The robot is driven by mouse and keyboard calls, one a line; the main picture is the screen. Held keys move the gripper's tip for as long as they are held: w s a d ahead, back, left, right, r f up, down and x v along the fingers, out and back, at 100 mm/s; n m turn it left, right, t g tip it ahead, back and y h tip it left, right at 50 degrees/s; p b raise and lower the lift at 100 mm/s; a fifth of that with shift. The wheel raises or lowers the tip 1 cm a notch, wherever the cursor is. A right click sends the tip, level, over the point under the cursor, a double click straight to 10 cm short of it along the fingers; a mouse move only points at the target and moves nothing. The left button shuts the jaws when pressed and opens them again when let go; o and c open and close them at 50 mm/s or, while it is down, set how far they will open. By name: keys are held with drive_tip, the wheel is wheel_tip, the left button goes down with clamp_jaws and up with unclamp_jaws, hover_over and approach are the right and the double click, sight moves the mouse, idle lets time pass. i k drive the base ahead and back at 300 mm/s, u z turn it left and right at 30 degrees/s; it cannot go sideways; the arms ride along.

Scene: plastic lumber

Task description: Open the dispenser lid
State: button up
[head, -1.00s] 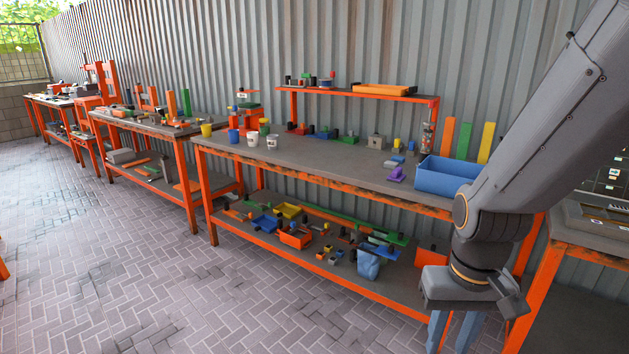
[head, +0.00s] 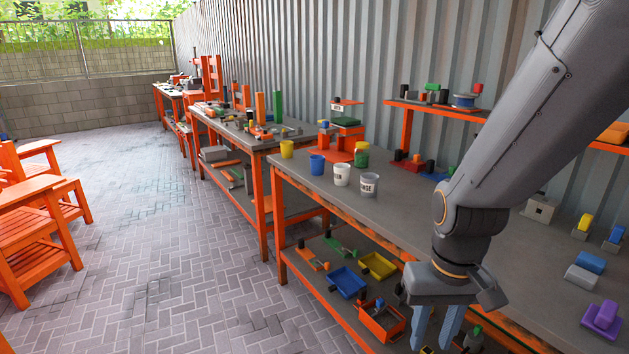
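My gripper (head: 436,328) hangs at the lower right in front of the near workbench. Its two blue fingers point down with a gap between them, and nothing shows between them. I cannot tell for sure which thing is the dispenser, and no lid can be made out clearly. A pale grey box with a dark round spot (head: 540,208) stands on the bench right of my arm. My arm hides part of the bench top.
A purple block (head: 602,317) is at lower right. Coloured bins fill the lower shelf. Orange chairs (head: 30,235) stand left; the paved floor between is clear.

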sight(337, 100)
drive_tip(key=u, duration=0.1)
drive_tip(key=i, duration=0.4)
drive_tip(key=z, duration=3.5)
drive_tip(key=k, duration=2.45)
drive_tip(key=u, duration=2.05)
